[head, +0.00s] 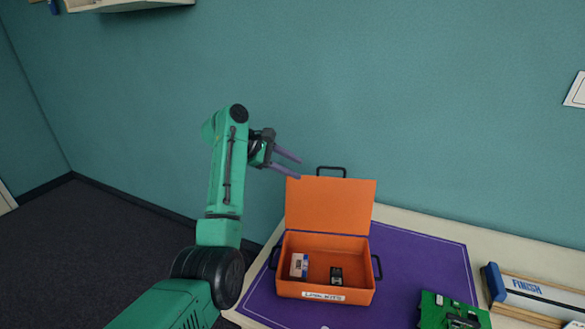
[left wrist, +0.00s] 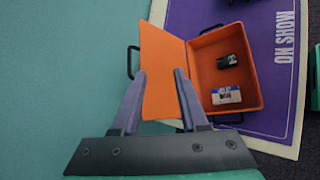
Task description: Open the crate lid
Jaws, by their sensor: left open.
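The orange crate (head: 325,290) stands on a purple mat on the table, with a white label on its front. Its lid (head: 334,205) is open and stands up at the back, with a dark handle (head: 331,170) on its top edge. Inside the crate lie a white box (head: 299,265) and a small dark item (head: 336,276). My left gripper (head: 293,164) is open and empty, above and left of the lid's top edge. In the left wrist view the lid (left wrist: 162,75) shows beyond and between the two fingers (left wrist: 158,72). My right gripper is not in view.
The purple mat (head: 415,260) leaves free room right of the crate. A green circuit board (head: 452,311) lies at the front right. A blue and white "FINISH" piece (head: 530,290) lies at the far right. The teal wall stands close behind the table.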

